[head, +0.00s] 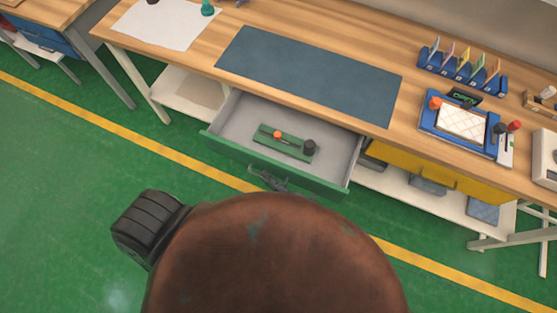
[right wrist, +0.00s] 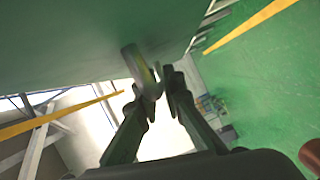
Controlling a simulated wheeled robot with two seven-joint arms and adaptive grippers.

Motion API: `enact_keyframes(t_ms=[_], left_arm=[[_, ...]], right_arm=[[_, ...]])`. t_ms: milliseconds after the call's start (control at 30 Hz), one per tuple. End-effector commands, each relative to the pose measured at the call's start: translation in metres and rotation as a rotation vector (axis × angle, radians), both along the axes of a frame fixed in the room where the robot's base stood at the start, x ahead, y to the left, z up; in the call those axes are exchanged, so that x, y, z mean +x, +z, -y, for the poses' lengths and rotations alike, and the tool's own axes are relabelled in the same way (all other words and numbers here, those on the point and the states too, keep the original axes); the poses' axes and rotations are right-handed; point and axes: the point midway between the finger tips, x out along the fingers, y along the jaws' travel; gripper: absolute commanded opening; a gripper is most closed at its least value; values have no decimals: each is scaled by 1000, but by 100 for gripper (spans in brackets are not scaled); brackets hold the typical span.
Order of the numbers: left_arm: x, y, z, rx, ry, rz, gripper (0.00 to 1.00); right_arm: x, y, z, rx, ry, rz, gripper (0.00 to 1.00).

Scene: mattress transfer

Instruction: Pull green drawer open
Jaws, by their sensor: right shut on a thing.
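The green drawer (head: 275,168) is pulled out from under the wooden workbench. Its grey interior shows, with a green tray (head: 284,144) holding an orange-tipped item and a dark round item. My right gripper (head: 268,180) is at the middle of the drawer's front. In the right wrist view the green drawer front (right wrist: 70,40) fills the upper left, and my right gripper (right wrist: 158,84) has its fingers shut on the drawer handle (right wrist: 142,70). My left gripper does not show.
A dark mat (head: 308,75) lies on the workbench (head: 340,45) above the drawer. A closed yellow drawer (head: 440,175) is to the right. A blue rack (head: 462,72) and a blue tray (head: 437,135) stand on the bench. Green floor in front is clear.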

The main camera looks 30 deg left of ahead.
Motion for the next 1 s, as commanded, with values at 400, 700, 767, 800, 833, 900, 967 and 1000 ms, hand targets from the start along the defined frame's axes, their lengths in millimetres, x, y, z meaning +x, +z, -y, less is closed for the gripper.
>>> enact_keyframes(t_ms=[400, 700, 767, 800, 833, 900, 967, 1000], left_arm=[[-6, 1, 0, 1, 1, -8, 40], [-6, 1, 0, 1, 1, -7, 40], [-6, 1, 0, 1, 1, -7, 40], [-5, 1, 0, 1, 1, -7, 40], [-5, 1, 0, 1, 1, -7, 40], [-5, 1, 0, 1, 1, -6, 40], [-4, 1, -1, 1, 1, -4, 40], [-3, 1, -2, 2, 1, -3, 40]], right_arm=[[-8, -1, -2, -1, 9, 0, 0], [-7, -1, -2, -1, 8, 0, 24], [-7, -1, -2, -1, 8, 0, 26], [-7, 0, -2, -1, 8, 0, 26], [-7, 0, -2, -1, 8, 0, 26], [-7, 0, -2, 0, 8, 0, 26], [-7, 0, -2, 0, 8, 0, 26], [-8, 0, -1, 0, 8, 0, 26]])
